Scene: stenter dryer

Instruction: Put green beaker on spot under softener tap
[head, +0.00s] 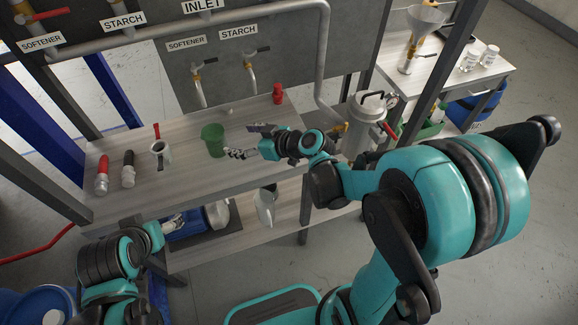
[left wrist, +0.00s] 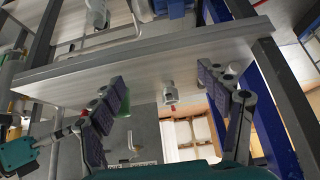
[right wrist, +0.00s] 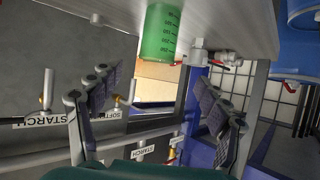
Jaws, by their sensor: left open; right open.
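The green beaker (head: 213,142) stands upright on the wooden table (head: 240,110), in front of the softener tap (head: 199,88) and a little to its right. In the right wrist view the beaker (right wrist: 160,35) shows measuring marks. No marked spot shows clearly under the softener tap. My right gripper (head: 248,143) is open and empty, just right of the beaker, with its fingers pointing at it. In the right wrist view the beaker lies beyond the fingertips, not between them. My left gripper (head: 176,222) is open and empty, low in front of the table's front edge.
The starch tap (head: 252,78) hangs right of the softener tap. A red item (head: 278,94) stands behind right. A metal pot (head: 362,125) stands at the right end.

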